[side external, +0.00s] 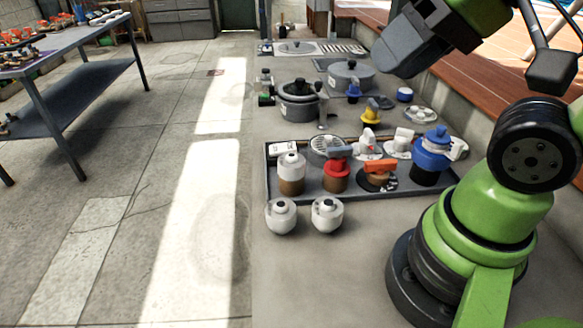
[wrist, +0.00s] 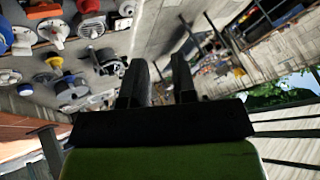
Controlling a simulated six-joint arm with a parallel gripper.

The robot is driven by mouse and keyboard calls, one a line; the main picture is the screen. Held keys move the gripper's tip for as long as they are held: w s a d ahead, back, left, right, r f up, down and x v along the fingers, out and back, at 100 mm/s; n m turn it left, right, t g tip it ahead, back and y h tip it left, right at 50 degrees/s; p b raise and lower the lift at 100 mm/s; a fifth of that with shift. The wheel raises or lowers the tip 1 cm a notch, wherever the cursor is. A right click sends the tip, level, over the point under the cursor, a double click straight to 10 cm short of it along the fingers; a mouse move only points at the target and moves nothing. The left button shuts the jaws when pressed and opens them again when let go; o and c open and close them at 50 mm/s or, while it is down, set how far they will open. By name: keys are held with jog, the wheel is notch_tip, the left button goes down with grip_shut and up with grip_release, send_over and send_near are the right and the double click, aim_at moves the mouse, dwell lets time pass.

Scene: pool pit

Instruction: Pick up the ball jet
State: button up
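Two round white ball-like fittings with dark round openings on top stand side by side on the grey counter, in front of the tray: the left fitting (side external: 281,216) and the right fitting (side external: 327,214). They best match the ball jet; I cannot tell which one is meant. My gripper (wrist: 161,72) is open and empty, its two dark fingers apart in the wrist view. In the side view my gripper is raised at the upper right, well above the counter and apart from both fittings. I cannot pick out these two fittings surely in the wrist view.
A dark tray (side external: 400,193) behind them holds several fittings, including a red-topped one (side external: 336,174), an orange-handled valve (side external: 379,172) and a blue one (side external: 430,157). Grey pots (side external: 299,100) stand farther back. The counter in front is clear. A metal table (side external: 90,55) stands left.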

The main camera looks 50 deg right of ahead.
jog(key=o, duration=1.1)
jog(key=m+g+h, duration=0.2)
jog(key=m+g, duration=0.1)
jog(key=g, duration=0.4)
send_over(291, 159)
notch_tip(291, 159, down, 20)
jog(key=shift+d+r, duration=0.1)
jog(key=shift+d, duration=0.05)
jog(key=shift+f, duration=3.1)
